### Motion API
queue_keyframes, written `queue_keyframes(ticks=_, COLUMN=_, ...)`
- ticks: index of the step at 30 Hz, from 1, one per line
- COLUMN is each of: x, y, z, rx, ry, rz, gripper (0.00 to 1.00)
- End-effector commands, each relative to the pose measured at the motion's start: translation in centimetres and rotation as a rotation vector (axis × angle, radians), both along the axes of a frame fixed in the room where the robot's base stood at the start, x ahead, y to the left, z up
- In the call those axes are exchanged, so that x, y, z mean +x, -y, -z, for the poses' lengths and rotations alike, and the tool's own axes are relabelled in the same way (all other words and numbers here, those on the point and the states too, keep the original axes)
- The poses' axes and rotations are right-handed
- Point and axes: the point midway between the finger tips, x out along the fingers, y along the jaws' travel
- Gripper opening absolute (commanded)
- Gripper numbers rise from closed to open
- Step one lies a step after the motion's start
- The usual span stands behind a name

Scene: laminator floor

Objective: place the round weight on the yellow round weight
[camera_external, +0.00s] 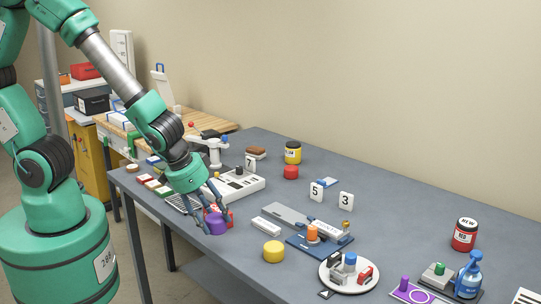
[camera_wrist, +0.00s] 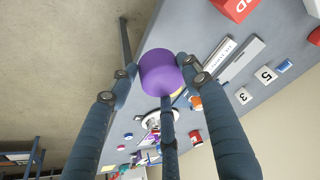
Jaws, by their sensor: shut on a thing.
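The purple round weight (camera_external: 215,223) is a short cylinder held between the fingers of my gripper (camera_external: 208,216) near the table's front edge. In the wrist view the fingers close around the purple round weight (camera_wrist: 160,72). I cannot tell whether its underside touches the table. The yellow round weight (camera_external: 274,251) sits on the table to the right of my gripper, with its top bare. In the wrist view only a yellow sliver shows past the purple weight.
A red block (camera_external: 226,208) is close behind my gripper. A white bar (camera_external: 266,226) and a blue fixture with an orange cylinder (camera_external: 312,233) lie behind the yellow weight. A round white tray (camera_external: 326,280) with several parts stands to its right. A red round piece (camera_external: 291,172) is farther back.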

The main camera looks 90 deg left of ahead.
Motion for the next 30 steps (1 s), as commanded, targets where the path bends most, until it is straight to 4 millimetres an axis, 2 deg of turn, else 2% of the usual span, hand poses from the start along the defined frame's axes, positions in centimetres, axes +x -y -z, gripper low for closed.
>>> queue_keyframes(ticks=11, x=0.0, y=0.0, z=0.0, rx=0.000, ry=0.001, rz=0.000, gripper=0.09)
queue_keyframes(ticks=16, x=0.6, y=0.0, z=0.1, rx=0.000, ry=0.000, rz=0.000, gripper=0.09)
queue_keyframes(ticks=30, x=6.3, y=-0.3, z=0.6, rx=0.000, ry=0.000, rz=0.001, gripper=0.09)
